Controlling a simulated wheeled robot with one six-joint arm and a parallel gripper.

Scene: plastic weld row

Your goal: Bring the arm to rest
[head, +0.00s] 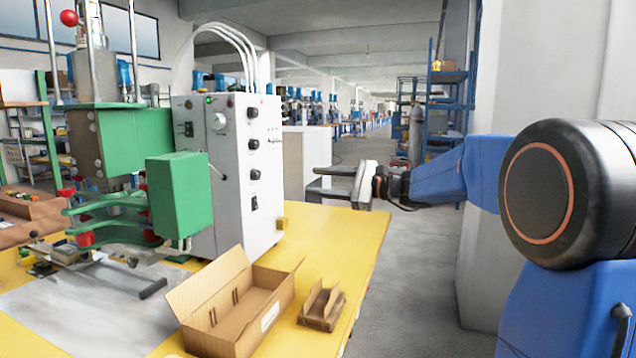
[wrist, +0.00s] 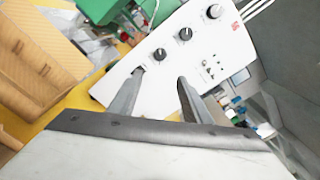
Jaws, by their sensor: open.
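My gripper (head: 326,183) is open and empty in the head view. It is held in the air at the right end of the yellow table, pointing left toward the white control box (head: 233,165). My blue arm reaches in from the right. In the wrist view the two fingers of my gripper (wrist: 155,85) are spread apart, with the control box (wrist: 190,60) and its black knobs behind them. Nothing is between the fingers.
The yellow table (head: 345,240) holds a green welding machine (head: 180,195), an open cardboard box (head: 235,310) and a small cardboard holder (head: 321,306). A wall pillar (head: 485,260) stands close to my arm at right. The grey floor aisle (head: 405,270) is clear.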

